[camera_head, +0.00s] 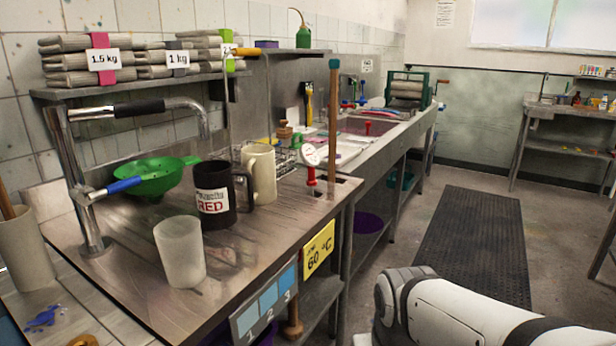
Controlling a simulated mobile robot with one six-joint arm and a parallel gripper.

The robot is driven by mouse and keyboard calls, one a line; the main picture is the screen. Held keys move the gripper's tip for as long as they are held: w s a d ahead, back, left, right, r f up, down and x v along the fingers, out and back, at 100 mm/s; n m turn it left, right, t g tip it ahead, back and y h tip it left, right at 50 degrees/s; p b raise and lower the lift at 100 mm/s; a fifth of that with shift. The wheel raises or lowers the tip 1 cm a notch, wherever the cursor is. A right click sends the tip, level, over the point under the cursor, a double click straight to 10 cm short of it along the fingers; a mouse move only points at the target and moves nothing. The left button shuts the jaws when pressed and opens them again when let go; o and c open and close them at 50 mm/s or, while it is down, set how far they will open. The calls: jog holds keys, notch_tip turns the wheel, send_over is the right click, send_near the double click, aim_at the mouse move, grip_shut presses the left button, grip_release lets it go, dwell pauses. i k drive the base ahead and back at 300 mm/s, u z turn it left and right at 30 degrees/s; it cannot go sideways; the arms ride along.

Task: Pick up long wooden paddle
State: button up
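A long brown wooden pole with a teal top end (332,125) stands nearly upright at the back right of the metal counter (262,245); it looks like the long wooden paddle. Its lower end meets the counter near a dark opening, and I cannot tell how it is held there. Another wooden handle (6,203) sticks out of a grey cylinder at the far left, cut off by the picture edge. My white arm shows at the lower right, well apart from the pole. My gripper is out of view.
A dial thermometer (311,156) stands just left of the pole. A black mug (213,194), cream mug (260,172), frosted cup (180,251) and green strainer (152,176) occupy the counter. A metal tap arches over its left side. The floor by the dark mat (475,240) is clear.

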aim_at(334, 64)
jog(key=z, duration=0.05)
jog(key=i, duration=0.9)
jog(key=u, duration=0.05)
